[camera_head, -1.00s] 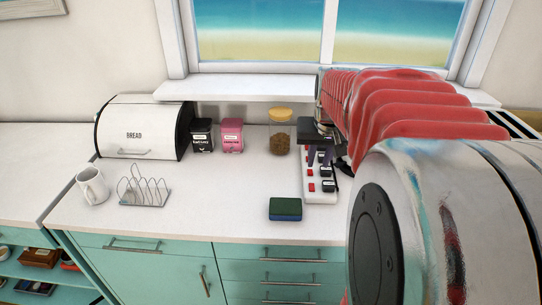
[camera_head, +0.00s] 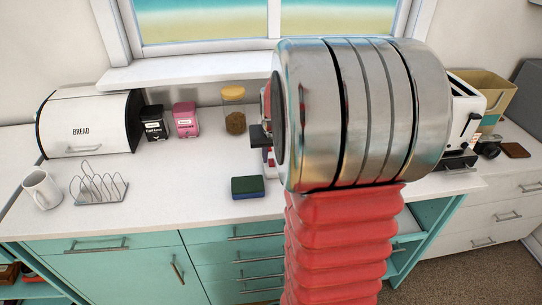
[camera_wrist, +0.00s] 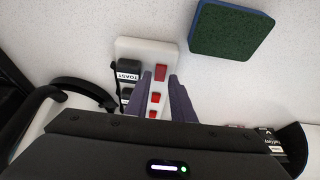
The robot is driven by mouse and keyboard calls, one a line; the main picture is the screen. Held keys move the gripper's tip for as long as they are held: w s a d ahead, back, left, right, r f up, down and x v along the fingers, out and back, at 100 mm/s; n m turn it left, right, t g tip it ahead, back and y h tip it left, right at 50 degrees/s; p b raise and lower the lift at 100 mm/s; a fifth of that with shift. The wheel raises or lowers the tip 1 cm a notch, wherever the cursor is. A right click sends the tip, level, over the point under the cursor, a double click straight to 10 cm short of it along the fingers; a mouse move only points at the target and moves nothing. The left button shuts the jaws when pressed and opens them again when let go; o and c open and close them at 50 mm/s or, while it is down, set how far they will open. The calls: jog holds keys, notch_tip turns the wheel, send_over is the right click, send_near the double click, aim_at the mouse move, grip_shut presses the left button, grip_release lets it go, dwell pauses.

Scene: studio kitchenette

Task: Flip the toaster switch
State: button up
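A white power strip (camera_wrist: 147,50) with several red switches lies on the counter in the wrist view. A black plug labelled TOAST (camera_wrist: 129,73) sits in its end socket. The red switch beside that plug (camera_wrist: 160,71) lies between and slightly past my fingertips in the picture. My gripper (camera_wrist: 160,77) has two purple fingers apart, with nothing held between them. I cannot tell whether a finger touches the strip. In the head view my arm hides most of the strip and the fingers. A white toaster-like appliance (camera_head: 465,112) shows at the right, partly hidden.
A green and blue sponge (camera_head: 247,187) lies near the strip; it also shows in the wrist view (camera_wrist: 231,32). Black cables (camera_wrist: 65,93) run beside the strip. A jar (camera_head: 234,121), two tins, a bread bin (camera_head: 88,123), toast rack (camera_head: 98,187) and mug (camera_head: 40,188) stand leftward.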

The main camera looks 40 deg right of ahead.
jog(key=shift+w+d+f, duration=0.1)
jog(key=shift+w+f, duration=0.05)
jog(key=shift+f, duration=0.2)
grip_shut()
jog(key=shift+w, duration=0.15)
jog(key=shift+w+d+g+y, duration=0.15)
jog(key=shift+g+y, duration=0.25)
jog(key=shift+g, duration=0.15)
jog(key=shift+w+d+g+y, duration=0.1)
jog(key=shift+g+y, duration=0.3)
jog(key=shift+g, duration=0.15)
jog(key=shift+r, duration=0.1)
